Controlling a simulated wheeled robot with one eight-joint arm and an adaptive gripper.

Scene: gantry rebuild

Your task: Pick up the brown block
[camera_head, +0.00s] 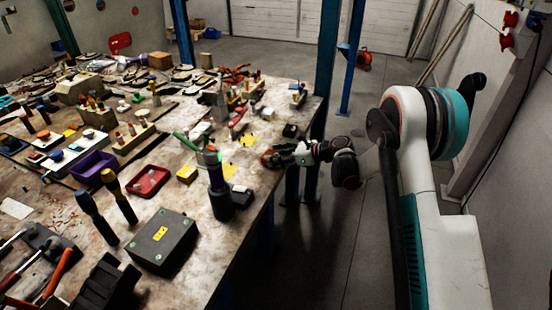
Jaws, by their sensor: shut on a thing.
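My gripper (271,159) is at the right edge of the workbench, low over its top, reaching in from the right. It is shut on a small, dark reddish-brown thing, which I take to be the brown block. The jaws hide most of it, and it is too small to make out its shape. I cannot tell whether it touches the bench top. A larger brown box (160,61) stands apart at the far back of the bench.
The cluttered workbench (160,210) fills the left. Near my gripper are yellow notes (248,141), a dark cylinder holder (221,203) with a tool, a yellow box (187,174) and a red tray (149,181). A blue post (327,70) rises behind. Floor (330,255) right of the bench is clear.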

